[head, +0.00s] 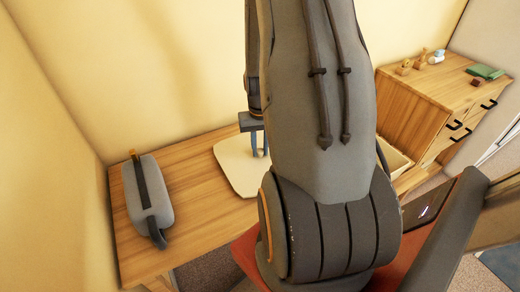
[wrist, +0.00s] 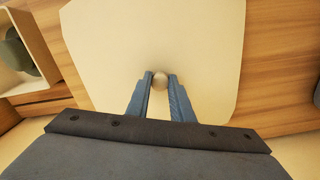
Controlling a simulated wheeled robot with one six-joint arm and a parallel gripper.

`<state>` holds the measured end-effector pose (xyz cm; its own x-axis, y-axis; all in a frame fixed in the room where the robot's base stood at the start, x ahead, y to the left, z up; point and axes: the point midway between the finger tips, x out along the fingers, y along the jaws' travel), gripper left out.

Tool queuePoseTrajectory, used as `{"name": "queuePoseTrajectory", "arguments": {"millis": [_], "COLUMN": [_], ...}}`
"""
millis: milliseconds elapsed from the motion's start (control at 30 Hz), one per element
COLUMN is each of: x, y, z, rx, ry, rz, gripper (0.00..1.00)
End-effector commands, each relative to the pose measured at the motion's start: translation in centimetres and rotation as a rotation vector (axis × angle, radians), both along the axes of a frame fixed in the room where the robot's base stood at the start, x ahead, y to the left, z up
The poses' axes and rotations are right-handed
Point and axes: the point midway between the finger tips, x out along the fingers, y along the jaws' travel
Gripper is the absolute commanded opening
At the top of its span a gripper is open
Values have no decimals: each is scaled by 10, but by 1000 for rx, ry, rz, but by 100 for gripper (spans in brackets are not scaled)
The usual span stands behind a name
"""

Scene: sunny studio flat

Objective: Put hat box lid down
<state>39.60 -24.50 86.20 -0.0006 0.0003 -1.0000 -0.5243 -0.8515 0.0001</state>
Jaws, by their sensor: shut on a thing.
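The hat box lid (head: 233,167) is a flat cream panel with cut corners, lying level on or just above the wooden table. It fills the middle of the wrist view (wrist: 150,35), with a small round metallic knob (wrist: 160,79) near its lower edge. My gripper (wrist: 160,77) has its two blue fingers closed around that knob. In the head view my gripper (head: 259,152) points down at the lid, partly hidden by my arm. I cannot tell whether the lid touches the table. An open cream box (head: 396,160) shows partly behind my arm; the wrist view shows an open box (wrist: 50,50) with something grey-green inside.
A grey case (head: 150,190) with a dark strap stands on the left of the wooden table (head: 195,230). A wooden drawer unit (head: 420,108) stands at right, with small figures, a green item (head: 484,71) and a dark red block on top. Bare tabletop lies between case and lid.

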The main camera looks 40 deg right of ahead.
Motion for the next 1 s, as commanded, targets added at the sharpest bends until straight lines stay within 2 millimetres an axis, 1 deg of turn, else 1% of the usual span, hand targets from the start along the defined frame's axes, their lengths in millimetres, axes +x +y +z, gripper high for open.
{"name": "queuePoseTrajectory", "arguments": {"millis": [33, 133, 533, 567, 600, 667, 1000], "x": [-1, 0, 0, 0, 0, 0, 0], "y": [1, 1, 1, 1, 1, 1, 1], "z": [-5, -10, -15, -14, -14, -14, -11], "rx": [1, 1, 0, 0, 0, 0, -1], "ry": [2, 1, 0, 0, 0, 0, -1], "rz": [1, 1, 2, 2, 2, 2, 2], "gripper": [0, 0, 0, 24, 30, 39, 39]}}
